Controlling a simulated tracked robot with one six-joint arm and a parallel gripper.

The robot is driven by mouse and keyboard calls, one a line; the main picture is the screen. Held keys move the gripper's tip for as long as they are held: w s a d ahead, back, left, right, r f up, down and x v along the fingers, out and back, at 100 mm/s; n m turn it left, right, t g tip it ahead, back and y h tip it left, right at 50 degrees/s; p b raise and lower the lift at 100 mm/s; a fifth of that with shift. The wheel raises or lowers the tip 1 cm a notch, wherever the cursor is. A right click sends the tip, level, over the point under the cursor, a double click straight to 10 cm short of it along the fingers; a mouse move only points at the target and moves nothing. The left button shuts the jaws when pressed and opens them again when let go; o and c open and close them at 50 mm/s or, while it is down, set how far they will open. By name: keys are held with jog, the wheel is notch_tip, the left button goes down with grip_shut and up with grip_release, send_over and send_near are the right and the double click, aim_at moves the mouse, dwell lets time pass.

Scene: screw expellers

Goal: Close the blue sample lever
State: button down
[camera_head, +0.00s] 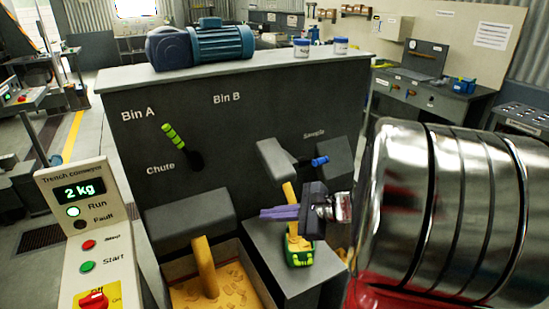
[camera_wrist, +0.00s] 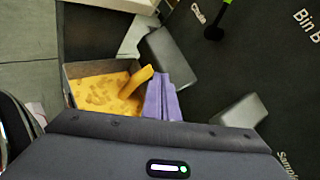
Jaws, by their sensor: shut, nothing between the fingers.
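The blue sample lever (camera_head: 319,161) sticks out from the dark machine front under the "Sample" label, beside a grey block. My gripper (camera_head: 264,213) is below and to the left of the lever, apart from it. Its purple fingers are together, point left, and hold nothing. They also show in the wrist view (camera_wrist: 163,80). The lever does not show in the wrist view. A yellow stream (camera_head: 289,192) comes down from the sample spout (camera_head: 277,160) towards a green container (camera_head: 300,256) on a grey stand; my gripper partly covers this stream.
A wider yellow stream (camera_head: 205,265) falls from the chute spout (camera_head: 190,220) into a bin of yellow material (camera_wrist: 97,88). A green-handled lever (camera_head: 175,138) sits above "Chute". A control post (camera_head: 88,235) reads 2 kg at left. My shiny arm fills the right side.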

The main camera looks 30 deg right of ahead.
aim_at(313, 162)
jog(key=s+d+f+m+t+h, duration=0.1)
jog(key=d+m, duration=0.5)
jog(key=d, duration=0.7)
jog(key=s+d+f+m+t+h, duration=0.2)
jog(key=s+d+m+t+h, duration=0.2)
jog(key=d, duration=0.9)
jog(key=m+t+h, duration=0.1)
jog(key=m+h, duration=0.2)
jog(key=shift+s+m+h, duration=0.15)
jog(key=shift+m+h, duration=0.15)
jog(key=w+d+r, duration=0.1)
jog(key=w, duration=1.2)
jog(key=shift+d+r, duration=0.2)
jog(key=shift+r, duration=0.05)
